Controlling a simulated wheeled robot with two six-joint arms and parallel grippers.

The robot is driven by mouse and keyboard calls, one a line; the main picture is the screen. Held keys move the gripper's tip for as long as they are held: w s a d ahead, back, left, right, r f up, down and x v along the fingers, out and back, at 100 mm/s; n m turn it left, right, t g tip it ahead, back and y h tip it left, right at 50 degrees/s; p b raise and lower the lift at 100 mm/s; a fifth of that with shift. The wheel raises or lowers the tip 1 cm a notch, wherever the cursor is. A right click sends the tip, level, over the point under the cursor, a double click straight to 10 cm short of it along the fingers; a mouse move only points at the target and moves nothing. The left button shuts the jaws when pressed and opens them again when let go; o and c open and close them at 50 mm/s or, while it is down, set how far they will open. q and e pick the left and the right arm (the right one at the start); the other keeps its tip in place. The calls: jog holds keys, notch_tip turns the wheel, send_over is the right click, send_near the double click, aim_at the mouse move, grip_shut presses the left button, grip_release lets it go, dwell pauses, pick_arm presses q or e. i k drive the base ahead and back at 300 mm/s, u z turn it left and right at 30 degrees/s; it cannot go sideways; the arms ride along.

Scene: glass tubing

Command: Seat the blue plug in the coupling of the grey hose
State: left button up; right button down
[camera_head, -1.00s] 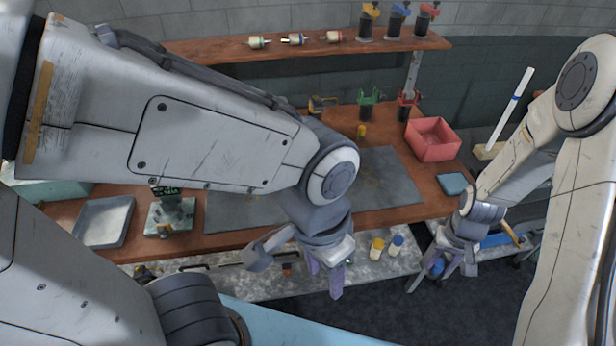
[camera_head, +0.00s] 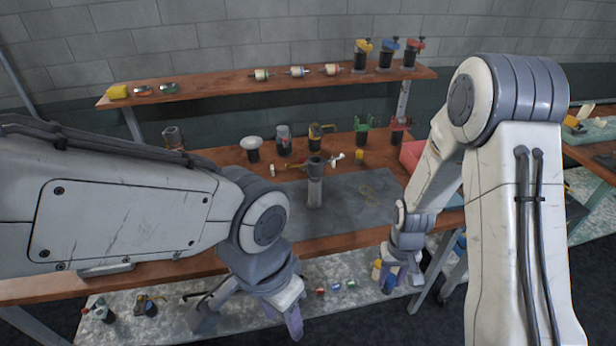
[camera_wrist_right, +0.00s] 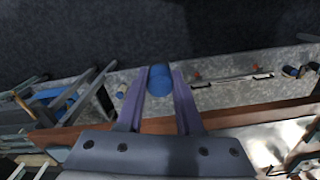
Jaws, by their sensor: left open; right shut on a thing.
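My right gripper (camera_wrist_right: 159,85) is shut on a blue plug (camera_wrist_right: 160,78), a short cylinder between its fingertips. In the head view my right gripper (camera_head: 401,276) hangs low at the bench's front edge, with blue showing at its fingers. My left gripper (camera_head: 248,316) is open and empty, in front of the bench at left. A grey upright piece with a dark collar (camera_head: 315,185) stands on the dark mat; it may be the grey hose with its coupling, but I cannot tell for sure. It is apart from both grippers.
A yellow-topped piece (camera_head: 376,270) stands on the lower shelf beside my right gripper. Small coloured pieces (camera_head: 336,287) lie on that shelf between the grippers. Several fittings stand behind the mat (camera_head: 350,205). A red bin (camera_head: 411,154) is partly hidden by my right arm.

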aim_at(316, 167)
jog(key=i, duration=1.35)
